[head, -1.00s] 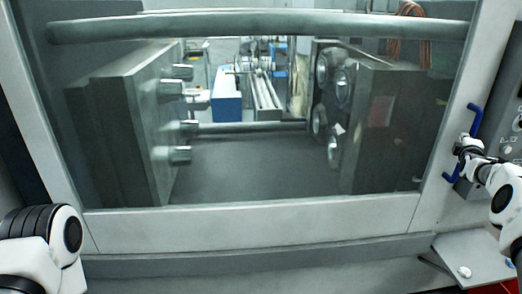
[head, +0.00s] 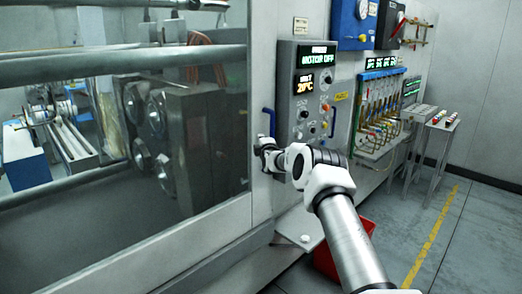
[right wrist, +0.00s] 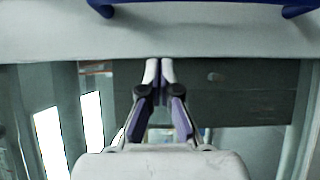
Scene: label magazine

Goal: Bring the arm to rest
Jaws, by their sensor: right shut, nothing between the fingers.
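My right arm reaches in from the lower right of the head view. Its gripper (head: 264,146) is close to the blue door handle (head: 268,121) on the machine's sliding door frame. In the right wrist view the two fingers (right wrist: 159,70) are together with nothing between them. The blue handle's ends (right wrist: 103,9) show at the top edge there, apart from the fingertips. My left arm and gripper are out of view.
The door window (head: 110,130) fills the left. A control panel (head: 304,95) reading "MOTOR OFF" stands beside the handle. A tilted plate (head: 300,228) and a red bin (head: 330,262) lie below my arm. Open floor (head: 462,235) with a yellow line is at right.

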